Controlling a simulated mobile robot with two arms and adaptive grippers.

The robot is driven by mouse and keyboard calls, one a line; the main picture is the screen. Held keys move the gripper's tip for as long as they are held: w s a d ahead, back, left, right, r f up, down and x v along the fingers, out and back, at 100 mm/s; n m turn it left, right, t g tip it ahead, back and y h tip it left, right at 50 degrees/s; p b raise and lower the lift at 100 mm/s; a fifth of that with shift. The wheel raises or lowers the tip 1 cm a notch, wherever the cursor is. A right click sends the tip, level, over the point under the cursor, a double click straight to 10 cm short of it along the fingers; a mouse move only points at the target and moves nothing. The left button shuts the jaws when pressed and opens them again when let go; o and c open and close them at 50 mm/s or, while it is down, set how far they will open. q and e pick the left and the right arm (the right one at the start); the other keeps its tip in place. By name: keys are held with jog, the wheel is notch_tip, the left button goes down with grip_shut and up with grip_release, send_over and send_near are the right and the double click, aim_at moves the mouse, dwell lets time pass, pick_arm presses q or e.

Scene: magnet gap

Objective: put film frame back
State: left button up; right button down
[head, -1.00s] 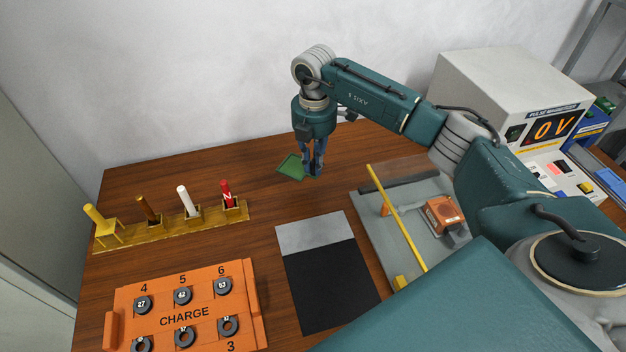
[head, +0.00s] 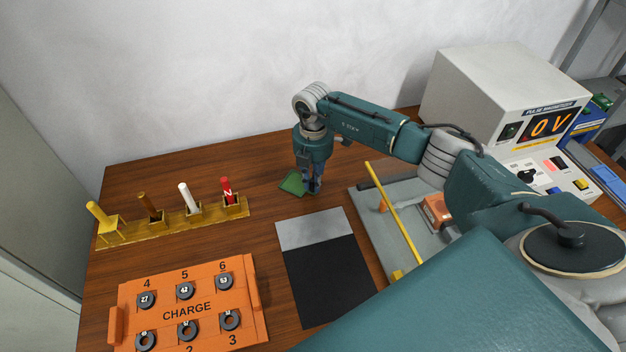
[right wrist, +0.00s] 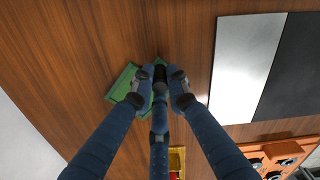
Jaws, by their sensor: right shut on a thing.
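The film frame is a small flat green piece (head: 293,183), on the left side of my right gripper (head: 313,190) in the head view. My right gripper is shut on it, fingers pointing down, above the back middle of the table. In the right wrist view the green frame (right wrist: 122,84) shows partly beside and behind the fingertips (right wrist: 161,78), which hide the rest. I cannot tell whether the frame touches the wood. My left gripper is not in view.
A grey and black mat (head: 325,275) lies in front of the gripper. A grey base (head: 370,215) with a yellow bar (head: 395,220) stands right. A rack (head: 175,226) with upright rods stands left, an orange CHARGE tray (head: 187,308) front left. A magnetizer (head: 490,95) reads 0 V.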

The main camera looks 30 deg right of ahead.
jog(key=c, duration=1.7)
grip_release()
jog(key=shift+r, duration=0.25)
notch_tip(320, 180, up, 12)
jog(key=shift+f+b, duration=0.1)
jog(key=shift+b, duration=0.9)
